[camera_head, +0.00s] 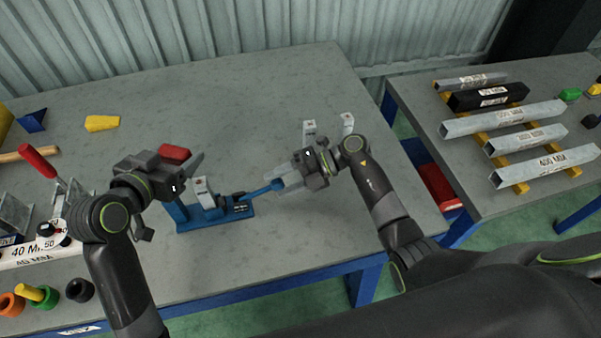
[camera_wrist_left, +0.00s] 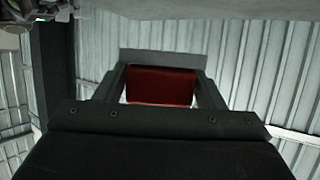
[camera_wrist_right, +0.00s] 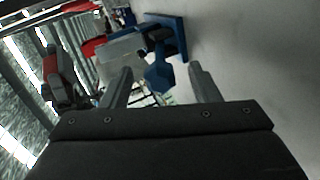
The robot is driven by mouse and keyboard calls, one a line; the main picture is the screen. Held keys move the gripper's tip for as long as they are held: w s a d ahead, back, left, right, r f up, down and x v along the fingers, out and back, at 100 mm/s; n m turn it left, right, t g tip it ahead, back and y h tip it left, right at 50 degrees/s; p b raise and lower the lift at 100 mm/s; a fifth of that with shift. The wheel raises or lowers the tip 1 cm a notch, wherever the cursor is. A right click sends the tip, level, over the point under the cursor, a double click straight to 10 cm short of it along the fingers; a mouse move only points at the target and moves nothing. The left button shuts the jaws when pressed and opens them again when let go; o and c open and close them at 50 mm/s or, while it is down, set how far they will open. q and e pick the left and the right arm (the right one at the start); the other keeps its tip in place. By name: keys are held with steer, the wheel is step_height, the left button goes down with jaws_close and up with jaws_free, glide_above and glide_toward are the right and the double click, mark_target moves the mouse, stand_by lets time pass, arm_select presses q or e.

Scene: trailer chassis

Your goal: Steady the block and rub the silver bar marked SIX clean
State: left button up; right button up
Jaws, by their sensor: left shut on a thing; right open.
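A silver bar (camera_head: 203,190) with a small label stands in a blue clamp (camera_head: 215,217) on the grey table; I cannot read its marking. Two similar silver bars, one (camera_head: 309,131) and another (camera_head: 348,123), stand farther back. My left gripper (camera_head: 185,166) is shut on a red block-like piece (camera_head: 174,153), above and left of the clamp. The red piece fills the gap between the fingers in the left wrist view (camera_wrist_left: 160,86). My right gripper (camera_head: 285,182) is open by the clamp's blue handle (camera_head: 262,190); in the right wrist view the blue part (camera_wrist_right: 160,76) lies between and beyond the fingers.
At the left are a red-handled tool (camera_head: 38,161), a yellow piece (camera_head: 102,123), a white marked board (camera_head: 60,245) and coloured round pieces (camera_head: 78,289). A second table (camera_head: 440,120) at the right carries several long bars. The table's back middle is clear.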

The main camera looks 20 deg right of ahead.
mark_target(265, 188)
steer(key=shift+x, duration=2.2)
jaws_close()
